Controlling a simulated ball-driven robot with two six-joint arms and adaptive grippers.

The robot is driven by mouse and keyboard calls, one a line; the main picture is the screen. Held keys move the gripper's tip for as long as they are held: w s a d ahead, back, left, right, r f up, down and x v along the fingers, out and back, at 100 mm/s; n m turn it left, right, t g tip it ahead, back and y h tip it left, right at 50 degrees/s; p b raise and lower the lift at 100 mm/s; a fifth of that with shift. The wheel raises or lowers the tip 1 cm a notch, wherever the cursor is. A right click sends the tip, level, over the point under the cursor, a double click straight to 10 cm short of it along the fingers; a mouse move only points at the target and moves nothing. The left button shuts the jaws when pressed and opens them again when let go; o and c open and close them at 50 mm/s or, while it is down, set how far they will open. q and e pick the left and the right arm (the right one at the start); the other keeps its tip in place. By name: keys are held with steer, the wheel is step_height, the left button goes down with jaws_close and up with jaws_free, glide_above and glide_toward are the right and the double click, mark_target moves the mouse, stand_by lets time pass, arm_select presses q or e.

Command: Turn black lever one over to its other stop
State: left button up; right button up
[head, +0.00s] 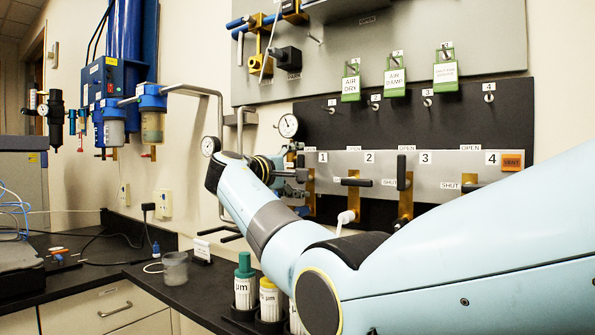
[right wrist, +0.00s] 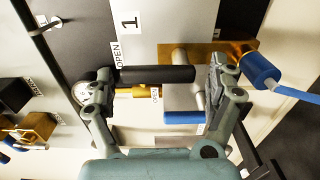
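Black lever one (right wrist: 155,75) shows in the right wrist view beside the label 1 and an OPEN mark. Its black bar lies across the picture, between my right gripper's (right wrist: 158,82) two spread fingers, one near each end. I cannot tell whether either finger touches it. Brass valve parts (right wrist: 205,52) sit behind the bar. In the head view my right gripper (head: 298,168) is at valve 1 on the grey panel strip (head: 435,163), and it hides most of that lever. My left gripper is not in view.
Lever two (head: 357,182) lies sideways, lever three (head: 401,167) points up and lever four (head: 474,187) lies sideways. Pressure gauges (head: 288,125) are close to my right gripper. A blue fitting (right wrist: 258,70) with a tube is by one finger. Bottles (head: 244,285) stand on the bench below.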

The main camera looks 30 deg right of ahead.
steer(key=v, duration=1.2)
stand_by(0.4)
